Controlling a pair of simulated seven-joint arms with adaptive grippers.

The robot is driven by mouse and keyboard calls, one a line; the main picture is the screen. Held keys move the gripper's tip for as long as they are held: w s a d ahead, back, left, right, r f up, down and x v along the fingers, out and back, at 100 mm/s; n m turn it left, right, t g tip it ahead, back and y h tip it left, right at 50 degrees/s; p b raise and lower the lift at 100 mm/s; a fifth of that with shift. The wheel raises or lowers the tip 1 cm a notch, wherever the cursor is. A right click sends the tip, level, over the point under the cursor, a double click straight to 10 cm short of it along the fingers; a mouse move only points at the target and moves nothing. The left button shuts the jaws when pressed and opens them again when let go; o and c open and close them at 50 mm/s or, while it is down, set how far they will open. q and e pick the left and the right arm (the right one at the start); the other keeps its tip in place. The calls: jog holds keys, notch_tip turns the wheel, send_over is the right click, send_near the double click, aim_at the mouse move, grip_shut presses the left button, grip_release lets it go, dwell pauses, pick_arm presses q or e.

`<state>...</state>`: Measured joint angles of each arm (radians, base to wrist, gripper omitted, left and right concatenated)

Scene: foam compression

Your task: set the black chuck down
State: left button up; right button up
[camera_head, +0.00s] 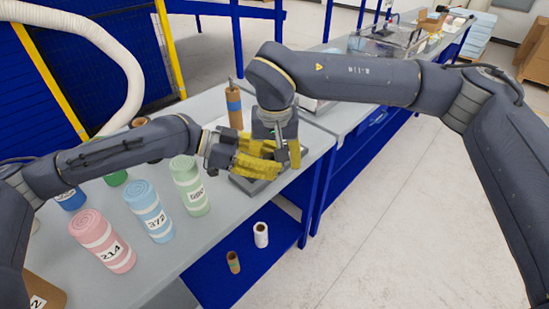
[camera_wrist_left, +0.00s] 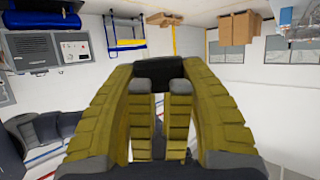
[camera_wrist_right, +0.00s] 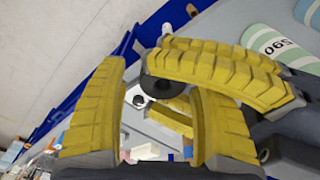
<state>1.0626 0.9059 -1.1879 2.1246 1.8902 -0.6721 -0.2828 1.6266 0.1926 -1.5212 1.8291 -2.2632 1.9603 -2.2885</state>
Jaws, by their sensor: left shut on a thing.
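In the head view the grippers overlap and hide the chuck.
A dark grey plate (camera_head: 252,187) lies on the table beneath the grippers. A brown cylinder (camera_head: 234,107) stands behind. A white roll (camera_head: 261,235) and brown roll (camera_head: 233,262) stand on the blue lower shelf.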

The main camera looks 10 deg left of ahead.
jog(key=c, duration=1)
pick_arm(q)
jog(key=o, duration=1.3)
jog(key=shift+c, duration=0.2)
pick_arm(e)
jog(key=shift+c, duration=1)
